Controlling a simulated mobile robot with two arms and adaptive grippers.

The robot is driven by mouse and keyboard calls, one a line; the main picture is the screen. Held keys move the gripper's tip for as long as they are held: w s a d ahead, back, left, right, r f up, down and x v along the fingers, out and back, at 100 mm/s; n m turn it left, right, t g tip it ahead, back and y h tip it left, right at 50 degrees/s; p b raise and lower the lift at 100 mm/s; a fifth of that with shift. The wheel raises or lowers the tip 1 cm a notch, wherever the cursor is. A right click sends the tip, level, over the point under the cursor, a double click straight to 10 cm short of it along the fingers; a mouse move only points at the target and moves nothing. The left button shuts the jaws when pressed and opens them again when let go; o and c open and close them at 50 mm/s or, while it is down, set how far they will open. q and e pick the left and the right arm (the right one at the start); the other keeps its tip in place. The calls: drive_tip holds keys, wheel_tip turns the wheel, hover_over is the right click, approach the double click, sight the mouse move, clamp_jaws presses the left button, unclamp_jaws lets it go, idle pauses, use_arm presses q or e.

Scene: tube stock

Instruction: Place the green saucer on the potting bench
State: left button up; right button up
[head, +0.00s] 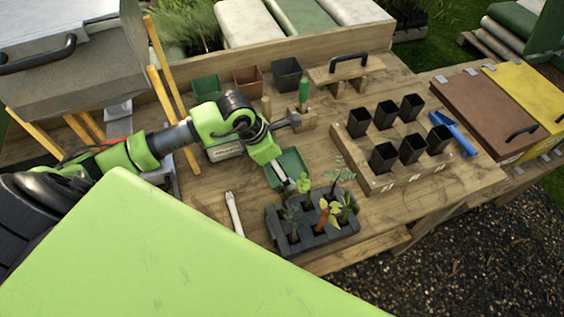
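The green saucer (293,160) is a dark green, shallow square piece, seen at the middle of the potting bench (470,178), just behind the grey plug tray. My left gripper (284,176) points down over its near left part and hides some of it. I cannot tell whether the fingers touch the saucer or whether it rests on the wood. The finger opening is too small and covered to read. My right gripper is not in view.
A grey plug tray (328,236) of seedlings stands close in front of the saucer. Green, brown and black pots stand behind. A pale stick (234,214) lies left.

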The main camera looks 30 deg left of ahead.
use_arm(q)
drive_tip(key=shift+r, duration=0.15)
drive_tip(key=shift+a+r, duration=0.1)
drive_tip(key=shift+r, duration=0.1)
drive_tip(key=b+v, duration=0.2)
drive_tip(key=v, duration=0.9)
drive_tip(key=shift+s+r+b, duration=0.15)
drive_tip(key=shift+r+b, duration=0.1)
drive_tip(key=shift+b, duration=0.05)
